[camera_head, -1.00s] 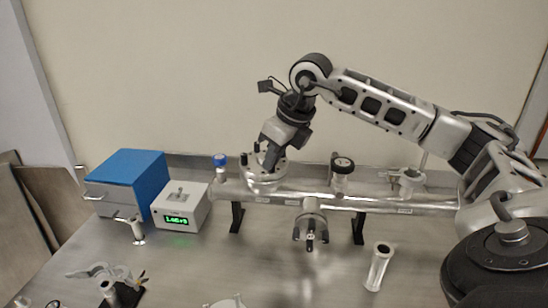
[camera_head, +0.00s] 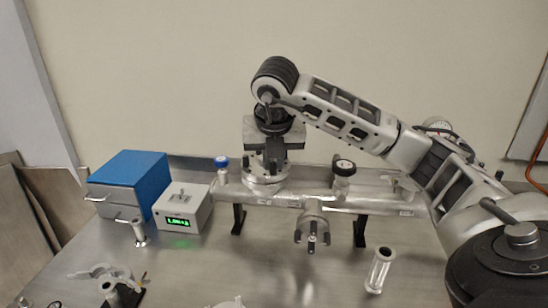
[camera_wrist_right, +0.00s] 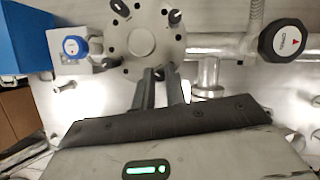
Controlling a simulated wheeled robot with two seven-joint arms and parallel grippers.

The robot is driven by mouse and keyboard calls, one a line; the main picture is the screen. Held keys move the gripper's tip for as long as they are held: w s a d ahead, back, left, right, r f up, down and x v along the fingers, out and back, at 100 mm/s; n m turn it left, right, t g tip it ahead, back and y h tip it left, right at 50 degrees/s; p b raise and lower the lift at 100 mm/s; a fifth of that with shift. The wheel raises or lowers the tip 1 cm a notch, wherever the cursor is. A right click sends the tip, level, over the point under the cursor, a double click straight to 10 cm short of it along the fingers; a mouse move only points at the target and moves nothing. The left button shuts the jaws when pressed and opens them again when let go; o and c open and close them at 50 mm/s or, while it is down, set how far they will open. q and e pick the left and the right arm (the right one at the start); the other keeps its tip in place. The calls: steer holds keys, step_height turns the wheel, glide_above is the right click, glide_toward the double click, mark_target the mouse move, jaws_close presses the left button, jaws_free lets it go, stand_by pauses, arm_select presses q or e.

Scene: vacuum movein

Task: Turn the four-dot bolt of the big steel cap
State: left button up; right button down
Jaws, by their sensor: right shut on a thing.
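The big steel cap (camera_head: 268,184) is a round flange on top of the horizontal steel pipe, toward its left end. It also shows from above in the right wrist view (camera_wrist_right: 143,42), with dark bolts (camera_wrist_right: 173,17) around its rim. My right gripper (camera_wrist_right: 160,72) is shut on a bolt at the near edge of the cap; the fingers hide most of that bolt. In the head view my right gripper (camera_head: 269,170) stands over the cap with its fingers pointing down. I cannot make out any dot marks on the bolts. My left gripper is not in view.
A blue-topped valve (camera_head: 221,166) stands left of the cap, and a black knob (camera_head: 344,167) stands to its right. A grey box with a green display (camera_head: 180,214) and a blue drawer box (camera_head: 128,180) are at the left. A loose tube (camera_head: 380,270) stands at the front right.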

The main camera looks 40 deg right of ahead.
steer(key=shift+m+g+h, duration=0.3)
steer(key=shift+m, duration=0.8)
steer(key=shift+w+a+m+p, duration=0.1)
steer(key=shift+m+p, duration=0.35)
steer(key=shift+m, duration=0.25)
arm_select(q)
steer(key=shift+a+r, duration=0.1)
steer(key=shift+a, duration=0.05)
arm_select(e)
steer(key=shift+g, duration=0.3)
steer(key=shift+m, duration=0.3)
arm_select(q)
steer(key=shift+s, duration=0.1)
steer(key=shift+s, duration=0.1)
arm_select(e)
steer(key=c, duration=1.4)
jaws_free()
steer(key=shift+c, duration=0.2)
